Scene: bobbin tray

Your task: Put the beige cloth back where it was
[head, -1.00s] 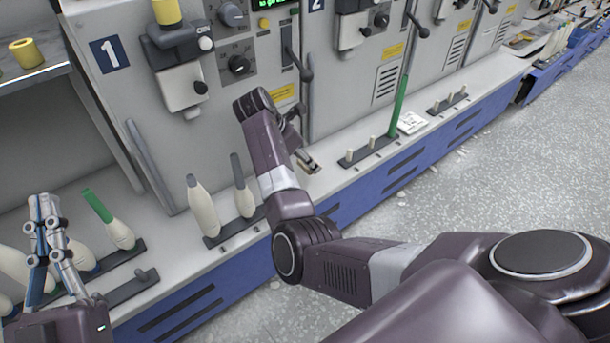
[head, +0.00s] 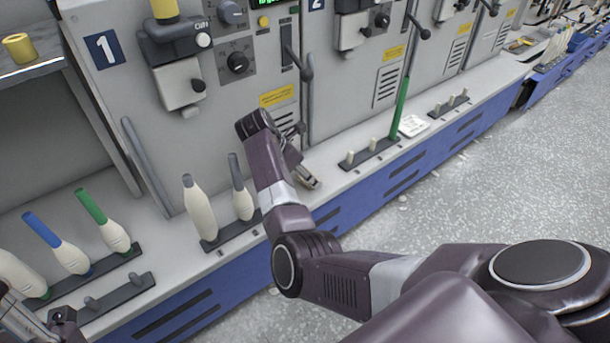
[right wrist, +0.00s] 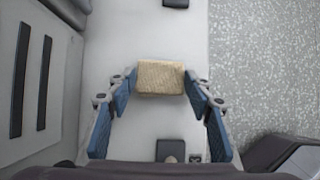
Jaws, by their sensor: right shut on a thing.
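The beige cloth (right wrist: 161,77) shows in the right wrist view as a small folded block between the fingertips of my right gripper (right wrist: 162,82). The fingers touch it at both sides, and the gripper is shut on it. In the head view my right gripper (head: 308,178) is over the pale ledge (head: 330,190) in front of the machine, and the cloth is hard to make out there. Whether the cloth touches the ledge I cannot tell. My left gripper (head: 35,322) is only partly in view at the lower left corner, its fingertips unclear.
Bobbins with blue (head: 42,230) and green (head: 91,206) tops stand on a dark peg rail at the left. Two more bobbins (head: 200,208) stand left of my right arm. A green rod (head: 401,108) and a white card (head: 413,125) are farther right.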

